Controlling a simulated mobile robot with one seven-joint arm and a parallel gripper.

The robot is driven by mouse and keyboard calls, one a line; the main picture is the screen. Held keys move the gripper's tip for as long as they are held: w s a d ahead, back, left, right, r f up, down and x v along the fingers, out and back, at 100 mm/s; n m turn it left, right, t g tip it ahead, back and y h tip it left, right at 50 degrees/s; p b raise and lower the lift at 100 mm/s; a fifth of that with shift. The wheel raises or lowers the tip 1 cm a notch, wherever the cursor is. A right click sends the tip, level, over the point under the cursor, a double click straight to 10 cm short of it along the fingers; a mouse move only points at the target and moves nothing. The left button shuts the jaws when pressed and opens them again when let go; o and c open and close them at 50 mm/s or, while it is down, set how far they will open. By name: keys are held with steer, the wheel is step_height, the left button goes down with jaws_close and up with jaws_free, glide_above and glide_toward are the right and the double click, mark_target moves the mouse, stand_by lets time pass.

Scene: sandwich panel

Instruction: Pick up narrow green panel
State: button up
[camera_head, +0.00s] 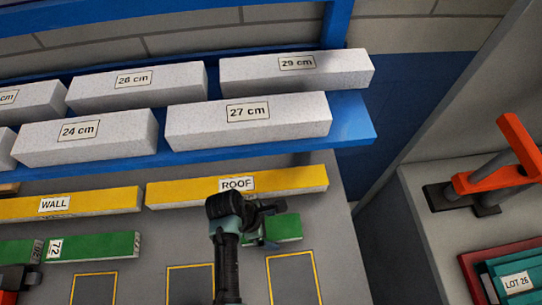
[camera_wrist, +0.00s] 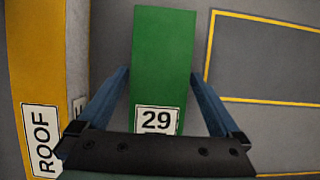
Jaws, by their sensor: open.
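A green panel labelled 29 (camera_wrist: 160,50) lies on the grey surface between the fingers of my gripper (camera_wrist: 159,76) in the wrist view. The blue fingers are open, one on each side of it, with small gaps showing. In the head view the panel's right part (camera_head: 287,227) shows beside my gripper (camera_head: 262,236), and my arm hides its left part. Another green panel labelled 72 (camera_head: 105,246) lies farther left, and a further green panel (camera_head: 18,251) is partly seen at the left edge.
A yellow ROOF panel (camera_head: 295,182) lies just behind the gripper, with a yellow WALL panel (camera_head: 100,202) to its left. White blocks (camera_head: 275,117) stand on a blue shelf behind. Yellow outlined areas (camera_head: 293,277) in front look empty. An orange-handled object (camera_head: 495,178) stands right.

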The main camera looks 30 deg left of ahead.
steer(key=shift+f, duration=0.15)
steer(key=c, duration=1.2)
